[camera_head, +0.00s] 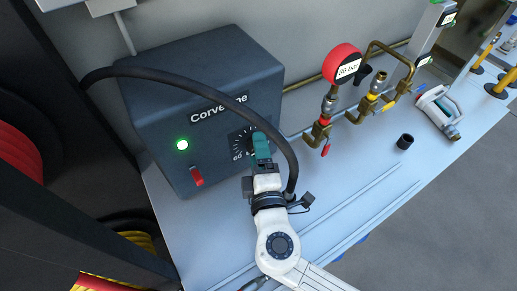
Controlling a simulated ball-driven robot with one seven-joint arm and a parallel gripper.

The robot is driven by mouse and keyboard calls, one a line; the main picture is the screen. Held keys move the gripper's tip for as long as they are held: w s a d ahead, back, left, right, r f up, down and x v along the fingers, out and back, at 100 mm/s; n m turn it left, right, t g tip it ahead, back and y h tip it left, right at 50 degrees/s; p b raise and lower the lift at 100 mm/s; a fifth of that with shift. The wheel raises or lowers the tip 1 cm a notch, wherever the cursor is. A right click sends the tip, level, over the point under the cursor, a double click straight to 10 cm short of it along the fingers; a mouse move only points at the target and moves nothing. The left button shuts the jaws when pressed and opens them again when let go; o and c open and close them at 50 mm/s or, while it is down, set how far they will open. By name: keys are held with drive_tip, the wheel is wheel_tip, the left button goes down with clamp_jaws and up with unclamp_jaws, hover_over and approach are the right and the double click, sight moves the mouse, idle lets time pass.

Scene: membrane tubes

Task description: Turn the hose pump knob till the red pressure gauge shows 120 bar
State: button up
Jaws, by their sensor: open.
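The hose pump is a dark grey box (205,75) with a dial (238,142) on its front face, marked 60 at the lower left. The knob at the dial's centre is mostly hidden behind my gripper. My gripper (259,140), with teal fingers, is open right at the dial. I cannot tell whether the fingers touch the knob. The red pressure gauge (338,58) stands on brass pipework to the right of the pump. Its white display shows a small bar reading; the digits are too small to read surely.
A black hose (180,77) arches over the pump front and down beside my gripper. A green lamp (182,145) is lit above a red switch (197,177). Brass valves (372,97), a black cap (405,141) and a white-teal device (437,108) lie right. The bench front is clear.

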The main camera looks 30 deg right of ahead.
drive_tip(key=shift+w, duration=0.1)
drive_tip(key=shift+c, duration=0.4)
drive_tip(key=c, duration=1)
drive_tip(key=shift+o, duration=0.2)
drive_tip(key=shift+d+r+m+g+y+p, duration=0.1)
drive_tip(key=shift+m+g+y+p, duration=0.3)
drive_tip(key=shift+m+y, duration=1.05)
drive_tip(key=shift+d+r+m+g+y+p, duration=0.1)
drive_tip(key=shift+m+g+y+p, duration=0.35)
drive_tip(key=shift+m, duration=1.95)
drive_tip(key=shift+d+m+g+y+p, duration=0.1)
drive_tip(key=shift+m+g+y, duration=0.65)
drive_tip(key=shift+m, duration=1.2)
